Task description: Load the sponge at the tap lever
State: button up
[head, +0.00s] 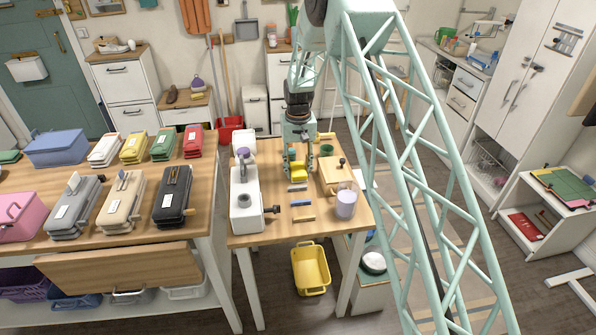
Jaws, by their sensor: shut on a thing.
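My gripper (299,172) points down over the middle of the small wooden table. It is shut on a small yellow block (297,167), which looks like the sponge; the fingers hide part of it. A white appliance (246,208) with a purple-topped part (243,154) stands to the left of my gripper. A small dark lever-like part (272,209) sticks out from its right side; I cannot tell whether it is the tap lever.
A wooden box (338,176) and a pale lilac cup (346,204) stand to the right. A yellow tub (311,268) is below the front edge.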

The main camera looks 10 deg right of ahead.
aim_at(298, 169)
jog(key=shift+f, duration=0.15)
jog(key=o, duration=0.8)
notch_tip(298, 169, up, 11)
jog(key=shift+f+p, duration=0.1)
jog(key=shift+p, duration=0.35)
jog(key=shift+r, duration=0.8)
jog(key=shift+r, duration=0.1)
